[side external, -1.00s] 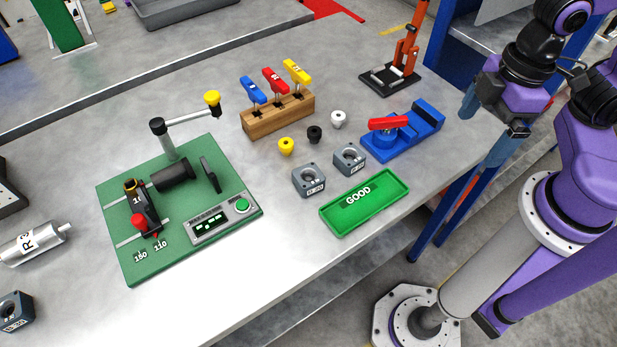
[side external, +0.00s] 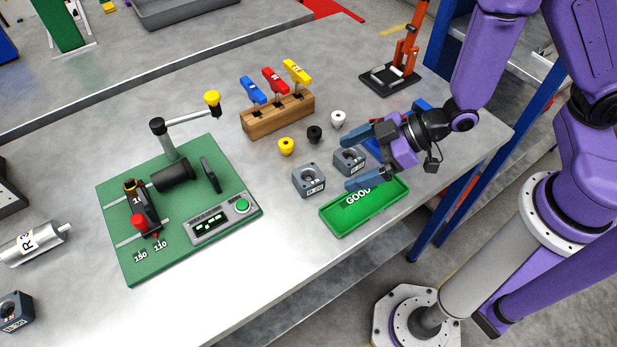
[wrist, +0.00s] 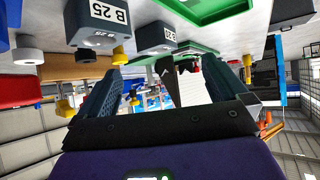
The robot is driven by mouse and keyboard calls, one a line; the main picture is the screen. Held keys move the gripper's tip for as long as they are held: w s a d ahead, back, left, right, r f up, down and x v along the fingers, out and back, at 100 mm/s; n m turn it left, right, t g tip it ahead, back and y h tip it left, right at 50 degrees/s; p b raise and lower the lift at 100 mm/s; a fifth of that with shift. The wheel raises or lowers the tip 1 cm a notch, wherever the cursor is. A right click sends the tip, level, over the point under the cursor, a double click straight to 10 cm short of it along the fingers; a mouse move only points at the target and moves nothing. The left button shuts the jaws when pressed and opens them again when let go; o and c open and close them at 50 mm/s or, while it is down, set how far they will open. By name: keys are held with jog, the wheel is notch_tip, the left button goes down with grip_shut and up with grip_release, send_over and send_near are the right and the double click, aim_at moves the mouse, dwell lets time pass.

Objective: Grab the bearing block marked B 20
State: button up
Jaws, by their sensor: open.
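The grey bearing block marked B 20 (side external: 309,178) sits on the bench, left of the green GOOD tray; its label is small. It also shows in the wrist view (wrist: 150,40), beyond a nearer block marked B 25 (wrist: 90,28). That B 25 block (side external: 348,159) stands just right of the B 20 block in the side view. My gripper (side external: 353,160) is open and empty, pointing left. Its fingers appear on either side of the B 25 block in the side view, but their height is unclear. In the wrist view its fingers (wrist: 165,66) frame nothing held.
The green tray (side external: 345,223) lies on the near side of my gripper. Yellow (side external: 286,147), black (side external: 315,134) and white (side external: 338,119) knobs stand behind the blocks. A green fixture board (side external: 140,262) is farther left. A blue fixture is partly hidden by my gripper.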

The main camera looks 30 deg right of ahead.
aim_at(301, 177)
jog(key=shift+w+a+f+t+y, duration=0.1)
jog(key=shift+w+f+t+y, duration=0.3)
jog(key=shift+f+t+y, duration=0.15)
jog(key=shift+x, duration=3.6)
jog(key=shift+a+r, duration=0.1)
jog(key=shift+r, duration=0.1)
jog(key=c, duration=1.8)
